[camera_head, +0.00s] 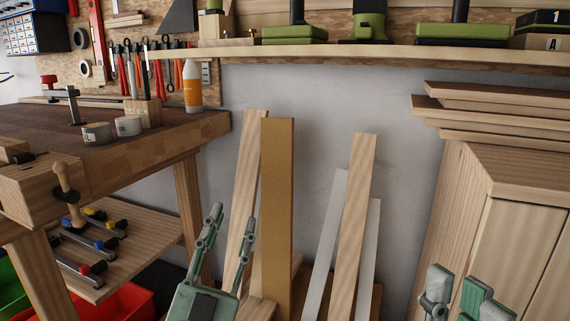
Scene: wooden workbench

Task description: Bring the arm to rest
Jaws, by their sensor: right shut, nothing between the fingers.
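My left gripper (231,222) is at the bottom centre-left of the head view. Its two fingers point up and stand wide apart, with nothing between them. It shows in front of the leaning boards; I cannot tell whether it touches them. My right gripper (456,284) is at the bottom right, in front of the wooden cabinet. It is shut and empty, and its lower part is cut off by the picture's bottom edge.
A workbench (150,150) with a vise (66,185) and two tins stands at the left. Clamps lie on its lower shelf (165,245). Several boards (277,200) lean on the wall. A cabinet (520,175) stands right. A tool shelf (390,55) runs above.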

